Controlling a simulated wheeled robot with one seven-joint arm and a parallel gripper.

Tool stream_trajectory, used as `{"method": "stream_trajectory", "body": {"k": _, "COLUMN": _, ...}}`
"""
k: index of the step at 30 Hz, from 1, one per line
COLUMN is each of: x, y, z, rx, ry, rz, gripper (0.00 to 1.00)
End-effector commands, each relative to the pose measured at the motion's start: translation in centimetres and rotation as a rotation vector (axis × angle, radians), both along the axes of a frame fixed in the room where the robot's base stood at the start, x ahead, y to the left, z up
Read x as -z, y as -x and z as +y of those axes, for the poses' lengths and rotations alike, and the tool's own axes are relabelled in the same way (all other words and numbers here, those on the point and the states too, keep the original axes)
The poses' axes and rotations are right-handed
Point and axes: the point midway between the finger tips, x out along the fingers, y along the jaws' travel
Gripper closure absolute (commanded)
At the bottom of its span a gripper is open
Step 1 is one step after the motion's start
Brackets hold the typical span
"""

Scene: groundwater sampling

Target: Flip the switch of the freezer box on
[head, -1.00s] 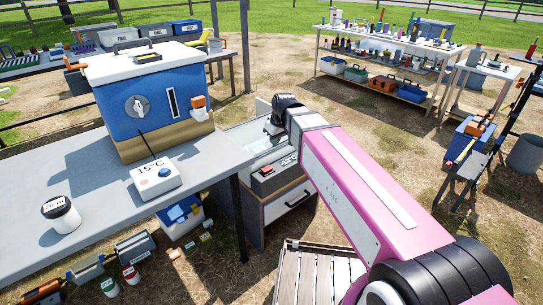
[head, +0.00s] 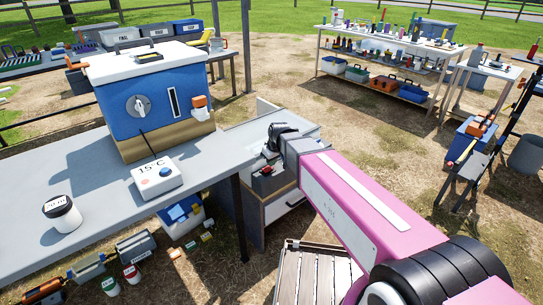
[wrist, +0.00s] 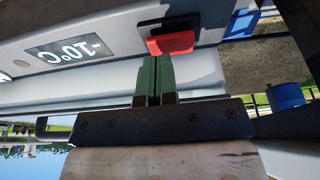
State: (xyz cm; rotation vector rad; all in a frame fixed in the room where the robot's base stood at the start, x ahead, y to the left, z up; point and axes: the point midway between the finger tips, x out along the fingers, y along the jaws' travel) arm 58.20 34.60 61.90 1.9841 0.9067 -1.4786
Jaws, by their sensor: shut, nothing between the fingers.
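The freezer box is a grey and white chest (head: 283,208) beside the grey table in the head view. Its front shows close up in the wrist view (wrist: 115,55), with a "-10°C" display (wrist: 64,50). Its red rocker switch (wrist: 171,43) sits in a dark plate right of the display there, looking tilted; it also shows as a small red spot in the head view (head: 266,171). My gripper (wrist: 155,60) is shut and empty. Its green fingertips are right at the lower left edge of the switch; I cannot tell whether they touch. My arm hides part of the box in the head view.
A blue cooler (head: 150,105) with a dial and a white 15°C unit (head: 155,178) stand on the grey table (head: 100,225) to the left. A wooden slatted crate (head: 312,275) lies below my arm.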

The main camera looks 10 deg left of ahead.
Motion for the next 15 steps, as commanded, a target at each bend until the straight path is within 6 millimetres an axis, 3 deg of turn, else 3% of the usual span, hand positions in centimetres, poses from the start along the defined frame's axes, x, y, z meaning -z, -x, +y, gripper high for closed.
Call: {"method": "stream_trajectory", "body": {"k": 15, "x": 0.85, "y": -0.01, "z": -0.02, "rx": -0.001, "ry": -0.001, "rz": 0.001, "gripper": 1.0}}
